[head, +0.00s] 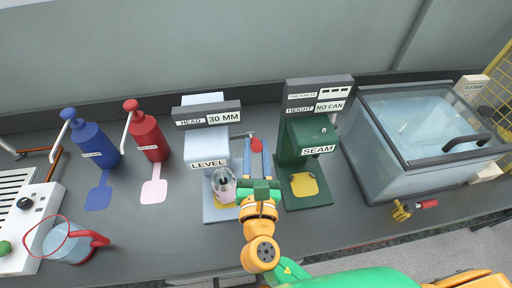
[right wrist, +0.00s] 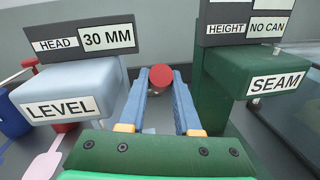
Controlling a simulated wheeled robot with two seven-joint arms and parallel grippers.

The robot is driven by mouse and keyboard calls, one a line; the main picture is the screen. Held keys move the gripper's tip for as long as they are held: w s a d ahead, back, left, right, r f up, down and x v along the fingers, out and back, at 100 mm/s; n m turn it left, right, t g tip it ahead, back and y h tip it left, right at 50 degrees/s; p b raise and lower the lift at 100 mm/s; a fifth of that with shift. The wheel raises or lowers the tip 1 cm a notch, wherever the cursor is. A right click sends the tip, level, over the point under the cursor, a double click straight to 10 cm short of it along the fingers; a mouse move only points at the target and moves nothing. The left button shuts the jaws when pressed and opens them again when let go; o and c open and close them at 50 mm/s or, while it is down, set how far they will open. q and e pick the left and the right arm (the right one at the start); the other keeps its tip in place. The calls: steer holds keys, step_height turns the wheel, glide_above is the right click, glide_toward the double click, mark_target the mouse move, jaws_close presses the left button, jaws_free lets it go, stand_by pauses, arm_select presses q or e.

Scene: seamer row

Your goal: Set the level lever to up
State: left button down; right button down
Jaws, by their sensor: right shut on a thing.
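The level machine (head: 207,150) is a pale block labelled LEVEL, with a HEAD 30 MM display on top. The level lever's red knob (head: 257,144) sits at its right side, on a thin grey rod that runs towards the machine. In the right wrist view the knob (right wrist: 161,75) shows between the blue fingertips. My right gripper (head: 257,150) is shut on the knob. A clear can with pink contents (head: 223,186) stands under the level head. My left gripper is out of view.
The green seam machine (head: 303,150), showing NO CAN, stands close on the right of the gripper. A glass-lidded tank (head: 375,165) is further right. Blue (head: 95,140) and red (head: 150,140) pump bottles and a jug (head: 70,245) are on the left. The front middle counter is clear.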

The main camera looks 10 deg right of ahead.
mark_target(254, 139)
stand_by(0.4)
steer(key=w+r+g+p, duration=0.1)
steer(key=p, duration=0.3)
steer(key=w+r+g+p, duration=0.1)
steer(key=r+p, duration=0.1)
steer(key=p, duration=0.2)
steer(key=shift+w+f+g, duration=0.2)
steer(key=shift+w+g, duration=0.05)
steer(key=shift+g, duration=0.15)
steer(key=c, duration=0.6)
jaws_free()
steer(key=shift+f, duration=0.1)
steer(key=d+b+v, duration=0.1)
steer(key=v, duration=0.5)
steer(key=shift+s+a, duration=0.45)
steer(key=shift+a, duration=0.1)
